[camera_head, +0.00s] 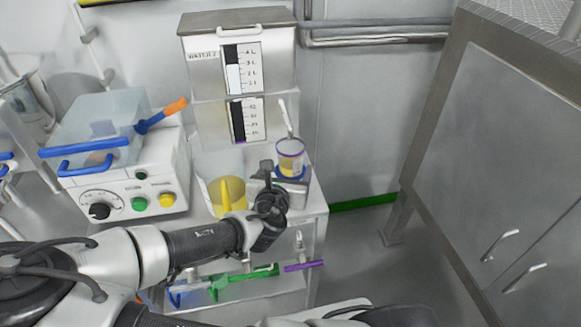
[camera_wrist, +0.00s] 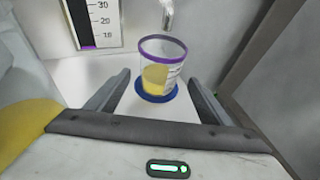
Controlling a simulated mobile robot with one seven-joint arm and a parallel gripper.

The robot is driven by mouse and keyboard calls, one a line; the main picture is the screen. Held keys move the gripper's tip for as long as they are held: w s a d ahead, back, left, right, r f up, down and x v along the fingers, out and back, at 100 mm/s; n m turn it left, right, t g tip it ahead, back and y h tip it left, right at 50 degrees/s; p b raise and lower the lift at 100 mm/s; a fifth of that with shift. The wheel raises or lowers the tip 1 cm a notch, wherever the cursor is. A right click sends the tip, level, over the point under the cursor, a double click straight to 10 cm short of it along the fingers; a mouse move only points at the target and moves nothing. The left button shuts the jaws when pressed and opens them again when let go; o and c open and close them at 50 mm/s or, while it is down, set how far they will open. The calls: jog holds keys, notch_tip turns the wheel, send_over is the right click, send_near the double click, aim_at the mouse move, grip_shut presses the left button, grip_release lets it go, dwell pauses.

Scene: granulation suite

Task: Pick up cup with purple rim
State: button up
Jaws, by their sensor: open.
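The cup with the purple rim (camera_head: 291,154) stands upright on the cart top at the right, below a spout. It is clear and holds something yellow. In the wrist view the cup (camera_wrist: 162,66) stands on a round blue base, centred ahead of my gripper (camera_wrist: 158,88). The two fingers are apart, one on each side of the line to the cup, with nothing between them that I can see held. In the head view my gripper (camera_head: 268,180) is just in front and left of the cup; its fingertips are hard to make out there.
A clear container with a yellow scoop (camera_head: 226,194) stands left of my gripper. A steel water dispenser (camera_head: 240,75) with level gauges rises behind. A white machine with knobs (camera_head: 130,190) is further left. Green and purple-handled tools (camera_head: 245,280) lie on a lower shelf. A steel cabinet (camera_head: 500,150) stands right.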

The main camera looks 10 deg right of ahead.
aim_at(290, 153)
jog(key=shift+b+x, duration=0.9)
jog(key=shift+x, duration=2.2)
jog(key=shift+c, duration=0.4)
grip_shut()
